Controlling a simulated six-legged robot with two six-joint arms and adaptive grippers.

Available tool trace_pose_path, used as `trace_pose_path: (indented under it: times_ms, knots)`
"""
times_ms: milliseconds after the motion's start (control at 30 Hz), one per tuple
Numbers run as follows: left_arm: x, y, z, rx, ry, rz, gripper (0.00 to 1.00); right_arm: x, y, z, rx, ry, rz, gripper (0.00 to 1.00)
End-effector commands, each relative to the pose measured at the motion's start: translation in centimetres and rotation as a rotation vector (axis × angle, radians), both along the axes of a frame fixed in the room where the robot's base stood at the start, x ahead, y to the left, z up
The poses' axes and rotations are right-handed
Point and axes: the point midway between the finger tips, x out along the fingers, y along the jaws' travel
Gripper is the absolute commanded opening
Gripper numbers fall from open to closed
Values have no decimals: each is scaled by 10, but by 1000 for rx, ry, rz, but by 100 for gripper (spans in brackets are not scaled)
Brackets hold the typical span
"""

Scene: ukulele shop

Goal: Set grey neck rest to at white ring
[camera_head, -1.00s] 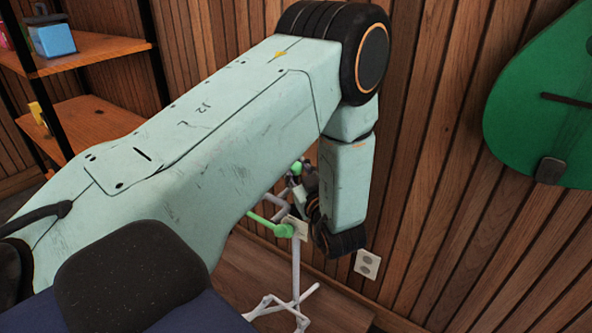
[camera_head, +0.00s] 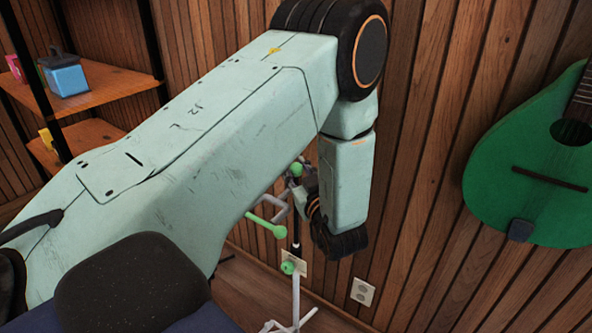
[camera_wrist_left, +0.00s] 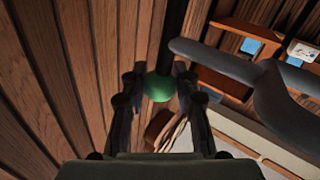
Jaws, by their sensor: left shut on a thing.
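A stand with a white lower pole (camera_head: 296,298) and thin black upper pole (camera_head: 297,232) stands by the wall, partly hidden by my arm. The grey neck rest (camera_head: 277,207) is at its top; its forked prongs (camera_wrist_left: 238,70) show large in the wrist view. A green knob (camera_head: 297,170) is at the top, a green bar (camera_head: 265,223) below it, and another green knob (camera_head: 289,268) where black meets white. My left gripper (camera_wrist_left: 160,97) is shut on a green part (camera_wrist_left: 159,88) beside the black pole. I cannot make out the white ring.
A green ukulele (camera_head: 535,165) hangs on the wood-slat wall at right. A shelf (camera_head: 95,85) with a blue box (camera_head: 68,78) stands at left. A wall outlet (camera_head: 362,292) is low behind the stand.

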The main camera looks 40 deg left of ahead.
Motion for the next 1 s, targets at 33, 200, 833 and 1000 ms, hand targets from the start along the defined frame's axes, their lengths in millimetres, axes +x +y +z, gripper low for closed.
trace_pose_path:
  times_ms: [33, 200, 833, 1000]
  knots:
    - [1, 0, 2, 2, -3, 0, 0, 0, 0, 0, 0, 0, 0, 54]
    - [1, 0, 1, 2, -3, -1, 0, 0, 0, 0, 0, 0, 0, 54]
    - [0, 0, -1, 0, 1, -1, 53, 0, 0, 0, 0, 0, 0, 54]
    - [-3, -8, 0, 1, 2, -4, 53, 0, 0, 0, 0, 0, 0, 54]
